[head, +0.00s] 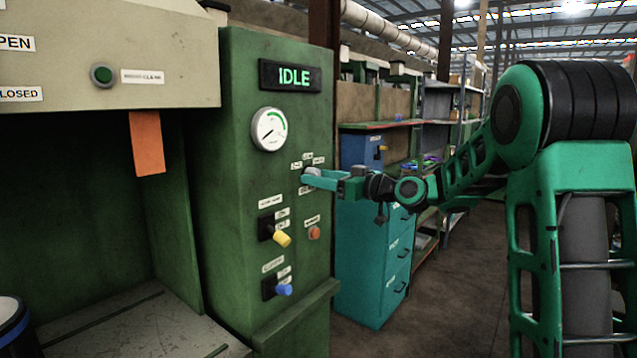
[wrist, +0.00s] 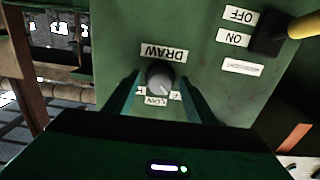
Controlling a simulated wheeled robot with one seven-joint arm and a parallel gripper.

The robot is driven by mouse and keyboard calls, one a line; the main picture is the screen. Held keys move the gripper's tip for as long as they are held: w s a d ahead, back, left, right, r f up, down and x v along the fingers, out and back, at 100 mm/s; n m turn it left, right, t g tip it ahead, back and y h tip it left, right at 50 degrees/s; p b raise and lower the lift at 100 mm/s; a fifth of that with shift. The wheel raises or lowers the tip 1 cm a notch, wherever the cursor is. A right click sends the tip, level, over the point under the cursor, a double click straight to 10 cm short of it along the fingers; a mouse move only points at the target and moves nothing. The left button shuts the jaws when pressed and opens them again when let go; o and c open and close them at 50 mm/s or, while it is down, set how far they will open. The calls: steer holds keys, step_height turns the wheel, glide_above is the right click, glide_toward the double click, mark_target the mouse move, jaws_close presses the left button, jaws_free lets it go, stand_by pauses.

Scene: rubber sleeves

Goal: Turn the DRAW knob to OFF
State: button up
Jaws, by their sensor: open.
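The DRAW knob (wrist: 160,78) is a round grey knob on the green panel. Its DRAW label (wrist: 163,54) appears upside down in the wrist view, with small position labels on the knob's other side, one reading LOW. I cannot tell which position its pointer marks. My gripper (wrist: 159,93) is open, with one finger on each side of the knob; whether either touches it is unclear. In the head view my gripper (head: 309,178) is at the upper part of the panel, and its fingers largely hide the knob.
A teal drawer cabinet (head: 365,265) stands behind, to the right.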

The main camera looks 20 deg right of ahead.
steer(key=v, duration=1)
steer(key=shift+s+d, duration=0.25)
steer(key=shift+f, duration=0.15)
steer(key=s+d+f+m+g+h, duration=0.2)
steer(key=s+f+g+h, duration=0.15)
steer(key=s+f, duration=0.4)
steer(key=s+d+f+m+g+h, duration=0.2)
steer(key=s+f+m+g+h, duration=0.15)
steer(key=s+f, duration=0.4)
steer(key=s+d+f+m+g+h, duration=0.1)
steer(key=s+d+f+m+g, duration=0.1)
steer(key=s, duration=0.6)
steer(key=s+d+f+m+g+h, duration=0.1)
steer(key=s+d+f+m+g, duration=0.1)
steer(key=s, duration=0.7)
steer(key=s+d+f+m+g+h, duration=0.1)
steer(key=s+d+f+m+g, duration=0.1)
steer(key=s, duration=0.7)
step_height(320, 180, down, 3)
steer(key=shift+s+m+g, duration=0.2)
steer(key=shift+m+g, duration=0.6)
steer(key=shift+m, duration=0.35)
steer(key=shift+d, duration=0.1)
